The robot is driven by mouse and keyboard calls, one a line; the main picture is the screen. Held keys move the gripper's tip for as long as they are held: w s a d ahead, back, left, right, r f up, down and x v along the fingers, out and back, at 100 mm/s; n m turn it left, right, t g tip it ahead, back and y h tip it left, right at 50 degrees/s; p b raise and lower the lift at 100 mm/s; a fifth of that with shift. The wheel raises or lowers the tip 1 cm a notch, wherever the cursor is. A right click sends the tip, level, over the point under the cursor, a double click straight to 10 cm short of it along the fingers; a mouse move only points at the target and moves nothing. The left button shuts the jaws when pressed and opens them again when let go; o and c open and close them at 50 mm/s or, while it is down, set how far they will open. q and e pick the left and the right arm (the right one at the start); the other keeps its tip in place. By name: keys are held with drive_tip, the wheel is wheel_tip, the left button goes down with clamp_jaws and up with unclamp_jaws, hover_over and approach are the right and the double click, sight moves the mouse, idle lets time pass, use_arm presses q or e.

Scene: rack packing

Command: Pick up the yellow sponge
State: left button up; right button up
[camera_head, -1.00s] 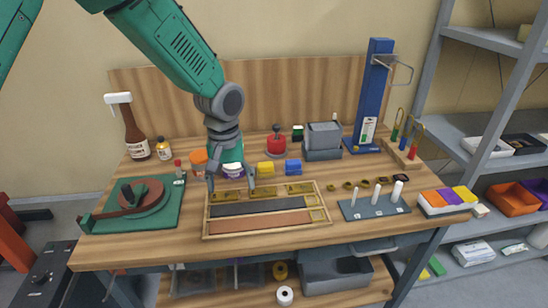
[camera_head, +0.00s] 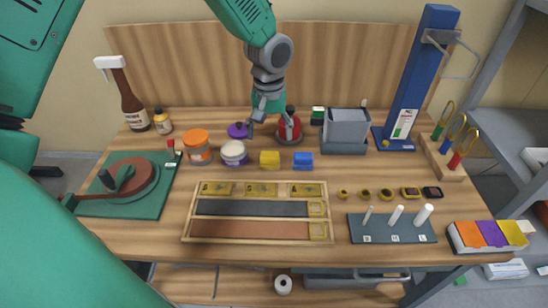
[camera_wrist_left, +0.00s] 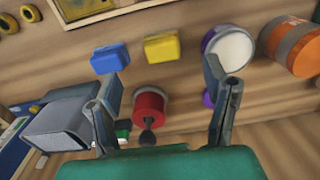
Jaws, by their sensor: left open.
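The yellow sponge (camera_head: 270,160) is a small block lying on the wooden table, just left of a similar blue block (camera_head: 303,160). My left gripper (camera_head: 271,131) is open and empty, behind and above the sponge, beside a red pot with a dark knob (camera_head: 290,129). In the left wrist view the sponge (camera_wrist_left: 162,49) lies in full view beyond the two spread fingers (camera_wrist_left: 165,83). The blue block (camera_wrist_left: 109,59) is beside it, and the red pot (camera_wrist_left: 150,104) shows between the fingers. Nothing touches the sponge. My right gripper is not in view.
A white-lidded jar (camera_head: 234,153) and an orange jar (camera_head: 197,147) stand left of the sponge. A wooden tray (camera_head: 187,228) lies in front of it. A grey bin (camera_head: 346,129) stands behind right. A strip of bare table separates sponge and tray.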

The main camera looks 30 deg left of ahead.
sight(269, 154)
use_arm(q)
drive_tip(key=f, duration=0.1)
drive_tip(key=a+f, duration=0.1)
drive_tip(key=f, duration=0.1)
drive_tip(key=w+f, duration=0.1)
drive_tip(key=shift+a+f, duration=0.15)
drive_tip(key=shift+f, duration=0.1)
drive_tip(key=shift+s+a+f+p, duration=0.1)
drive_tip(key=shift+a+f+p, duration=0.15)
drive_tip(key=shift+f, duration=0.3)
drive_tip(key=f, duration=0.1)
drive_tip(key=d+f, duration=0.1)
drive_tip(key=f, duration=0.2)
drive_tip(key=shift+w+d+p, duration=0.25)
drive_tip(key=shift+w+p, duration=0.05)
drive_tip(key=shift+p, duration=0.1)
drive_tip(key=shift+s+a, duration=0.15)
drive_tip(key=shift+a, duration=0.1)
drive_tip(key=c, duration=0.9)
drive_tip(key=shift+a, duration=0.2)
drive_tip(key=shift+c, duration=1.2)
